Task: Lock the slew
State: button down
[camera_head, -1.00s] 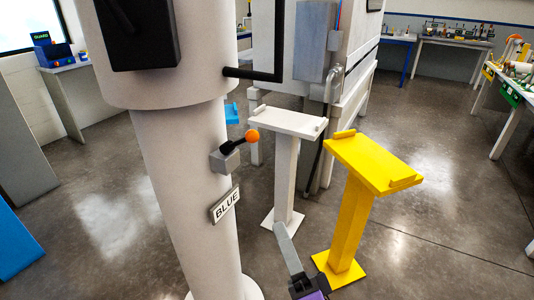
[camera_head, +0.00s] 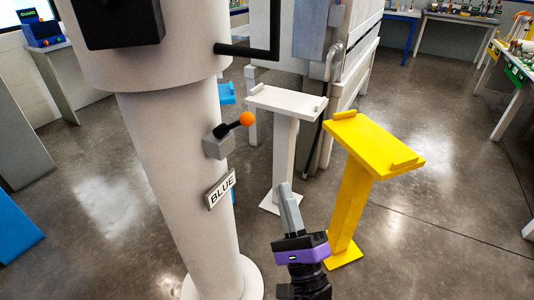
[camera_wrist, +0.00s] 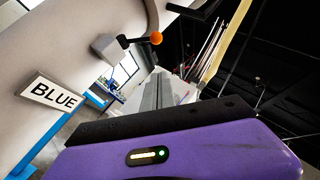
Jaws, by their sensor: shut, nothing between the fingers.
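A lever with an orange ball knob (camera_head: 247,119) sticks out to the right and slightly up from a grey block (camera_head: 219,142) on the white column (camera_head: 165,150). A "BLUE" sign (camera_head: 221,190) is fixed below it. In the wrist view the orange knob (camera_wrist: 156,38) is at the upper middle, beyond the fingertips, and the sign (camera_wrist: 52,93) is at the left. My gripper (camera_head: 285,187) is shut and empty, with its grey fingers pointing up. It is below and to the right of the knob in the head view, apart from it.
A white stand (camera_head: 287,103) and a yellow stand (camera_head: 374,145) are behind and to the right of my gripper. A black bent bar (camera_head: 250,51) juts from the column above the lever. Open floor (camera_head: 440,230) lies at the right.

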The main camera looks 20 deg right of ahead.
aim_at(235, 125)
jog(key=a+r+p+x, duration=0.1)
jog(key=p+x, duration=0.3)
jog(key=x, duration=0.8)
jog(key=shift+a+r, duration=0.2)
jog(key=shift+a, duration=0.55)
jog(key=shift+r, duration=0.1)
